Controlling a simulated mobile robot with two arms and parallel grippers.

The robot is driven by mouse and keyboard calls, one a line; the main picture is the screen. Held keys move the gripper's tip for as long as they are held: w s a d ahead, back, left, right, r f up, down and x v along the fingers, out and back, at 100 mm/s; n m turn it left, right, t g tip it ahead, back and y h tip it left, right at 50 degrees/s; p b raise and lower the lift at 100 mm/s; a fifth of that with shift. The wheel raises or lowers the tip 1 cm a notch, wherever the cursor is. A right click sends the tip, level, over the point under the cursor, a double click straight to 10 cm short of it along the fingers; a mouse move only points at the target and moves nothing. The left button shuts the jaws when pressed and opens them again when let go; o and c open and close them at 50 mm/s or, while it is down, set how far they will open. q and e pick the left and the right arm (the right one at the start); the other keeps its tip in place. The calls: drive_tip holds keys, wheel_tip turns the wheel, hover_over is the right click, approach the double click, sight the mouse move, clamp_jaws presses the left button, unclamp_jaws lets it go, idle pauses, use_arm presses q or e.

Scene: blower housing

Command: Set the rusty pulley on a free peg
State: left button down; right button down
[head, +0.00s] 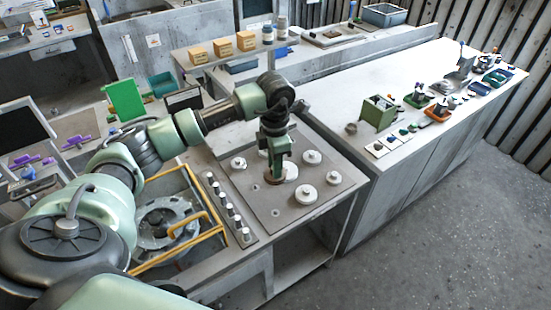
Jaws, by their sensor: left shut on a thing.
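My left gripper (275,172) points straight down over the grey plate (270,218) and is shut on the rusty pulley (270,180). Only a thin brown edge of that pulley shows under the fingers. Several pale pulleys sit on the plate, among them one at the front (307,194), one at the right (333,177), one at the back right (312,157) and one at the left (238,163). Another pale pulley (290,171) is partly hidden behind the gripper. Small bare spots on the plate may be pegs, too small to tell. My right gripper is out of view.
Left of the plate is a strip with several upright metal parts (228,207). Beyond it a yellow frame (216,226) surrounds a metal housing (165,222). A long white bench (400,90) with a green box (378,112) and small items stands at the right.

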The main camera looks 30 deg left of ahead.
use_arm(q)
drive_tip(key=shift+f, duration=0.4)
drive_tip(key=b, duration=0.7)
hover_over(276, 211)
wheel_tip(276, 211, down, 14)
drive_tip(key=shift+a, duration=0.1)
drive_tip(key=shift+f+b, duration=0.7)
drive_tip(key=shift+b, duration=0.05)
drive_tip(key=shift+f+b, duration=0.15)
drive_tip(key=shift+b, duration=0.25)
drive_tip(key=shift+f, duration=0.15)
drive_tip(key=shift+f+b, duration=0.4)
drive_tip(key=shift+b, duration=0.2)
drive_tip(key=shift+f, duration=0.1)
drive_tip(key=shift+f+b, duration=0.4)
drive_tip(key=shift+b, duration=0.1)
